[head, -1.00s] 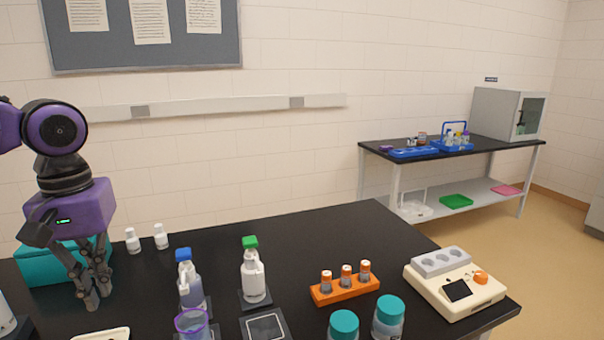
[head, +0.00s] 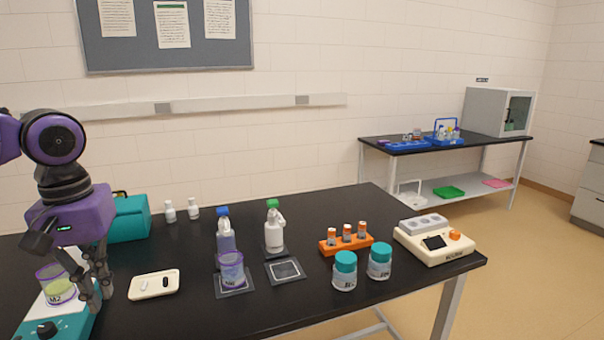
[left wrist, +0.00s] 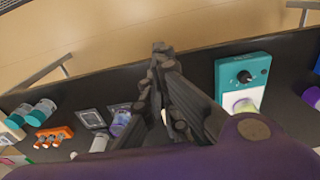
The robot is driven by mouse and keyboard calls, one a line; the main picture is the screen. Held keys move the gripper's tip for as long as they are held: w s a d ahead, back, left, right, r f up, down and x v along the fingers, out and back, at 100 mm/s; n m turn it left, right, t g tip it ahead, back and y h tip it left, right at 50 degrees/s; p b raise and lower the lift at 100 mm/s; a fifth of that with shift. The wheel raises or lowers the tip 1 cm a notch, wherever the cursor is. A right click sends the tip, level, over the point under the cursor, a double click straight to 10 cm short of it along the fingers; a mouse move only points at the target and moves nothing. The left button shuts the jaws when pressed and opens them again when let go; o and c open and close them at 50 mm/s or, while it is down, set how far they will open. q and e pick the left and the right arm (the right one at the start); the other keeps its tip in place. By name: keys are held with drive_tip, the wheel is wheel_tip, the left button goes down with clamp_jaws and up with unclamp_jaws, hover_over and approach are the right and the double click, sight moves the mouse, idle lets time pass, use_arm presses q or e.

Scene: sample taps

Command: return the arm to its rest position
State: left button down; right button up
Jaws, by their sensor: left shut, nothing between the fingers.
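My left arm comes in from the left in the head view, with a purple wrist and dark fingers. My left gripper (head: 98,304) points down above the left part of the black table (head: 300,308). Its fingers are together with nothing between them. In the left wrist view the shut fingers (left wrist: 160,52) also show over the table. My right gripper is not in view.
A small cream tray (head: 166,284) lies right of the gripper. Two tap bottles (head: 226,238) (head: 274,234), a purple-rimmed beaker (head: 231,270), an orange rack (head: 330,247), two teal-lidded jars (head: 345,274) (head: 380,262) and a cream instrument (head: 450,249) stand further right. A teal case (head: 130,222) is behind.

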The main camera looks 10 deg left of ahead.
use_arm(q)
drive_tip(key=a+f+m+t+h+p, duration=0.1)
drive_tip(key=a+f, duration=0.2)
drive_tip(key=f, duration=0.6)
drive_tip(key=a+f+t, duration=0.1)
drive_tip(key=a+f, duration=0.2)
drive_tip(key=f, duration=0.5)
drive_tip(key=s+d+f+m+t+p, duration=0.1)
drive_tip(key=s+f, duration=0.3)
drive_tip(key=f, duration=0.5)
drive_tip(key=s+d+f+m+t, duration=0.1)
drive_tip(key=s+f, duration=0.4)
drive_tip(key=f, duration=0.4)
drive_tip(key=s+d+f+m+t+p, duration=0.1)
drive_tip(key=s+d+f+t+p, duration=0.1)
drive_tip(key=s+d+f, duration=0.75)
drive_tip(key=s+d+m+t, duration=0.2)
drive_tip(key=s+d, duration=0.1)
drive_tip(key=d, duration=1)
drive_tip(key=shift+r+y, duration=0.15)
drive_tip(key=shift+y, duration=0.15)
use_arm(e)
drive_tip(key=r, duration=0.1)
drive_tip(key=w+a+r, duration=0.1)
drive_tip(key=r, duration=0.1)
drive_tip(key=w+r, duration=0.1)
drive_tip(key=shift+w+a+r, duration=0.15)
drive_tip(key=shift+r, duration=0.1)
